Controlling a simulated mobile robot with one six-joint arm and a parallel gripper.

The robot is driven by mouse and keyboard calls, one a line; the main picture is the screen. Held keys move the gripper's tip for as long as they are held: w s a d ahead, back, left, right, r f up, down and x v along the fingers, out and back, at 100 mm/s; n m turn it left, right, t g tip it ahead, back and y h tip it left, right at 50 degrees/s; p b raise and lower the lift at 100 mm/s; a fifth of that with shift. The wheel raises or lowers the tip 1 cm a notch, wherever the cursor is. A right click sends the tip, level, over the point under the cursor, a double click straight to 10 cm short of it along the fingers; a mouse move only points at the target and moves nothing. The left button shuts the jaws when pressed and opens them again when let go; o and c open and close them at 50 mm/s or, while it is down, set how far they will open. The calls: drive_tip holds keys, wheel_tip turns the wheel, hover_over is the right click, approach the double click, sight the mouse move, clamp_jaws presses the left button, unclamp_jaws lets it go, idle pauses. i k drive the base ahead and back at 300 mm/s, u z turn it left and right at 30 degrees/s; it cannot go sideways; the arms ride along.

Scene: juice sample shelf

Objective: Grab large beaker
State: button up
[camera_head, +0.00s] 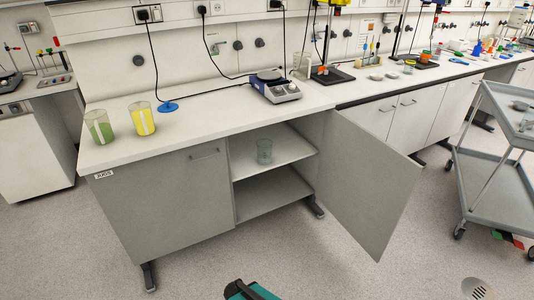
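An empty clear beaker (264,151) stands upright on the upper shelf inside the open cupboard under the bench. Two more beakers stand on the left end of the bench top: one with green liquid (99,127) and one with yellow liquid (142,118). My gripper's fingers do not show. Only a teal and black part, likely mine, shows at the bottom edge, well away from the beakers.
The cupboard door (367,185) stands swung open to the right of the shelf (290,147). A hotplate (274,86) sits on the bench top (215,105) with a cable. A grey trolley (490,185) stands at the right. The floor in front is clear.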

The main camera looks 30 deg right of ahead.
sight(265, 152)
drive_tip(key=u, duration=0.3)
drive_tip(key=i, duration=1)
drive_tip(key=z, duration=0.3)
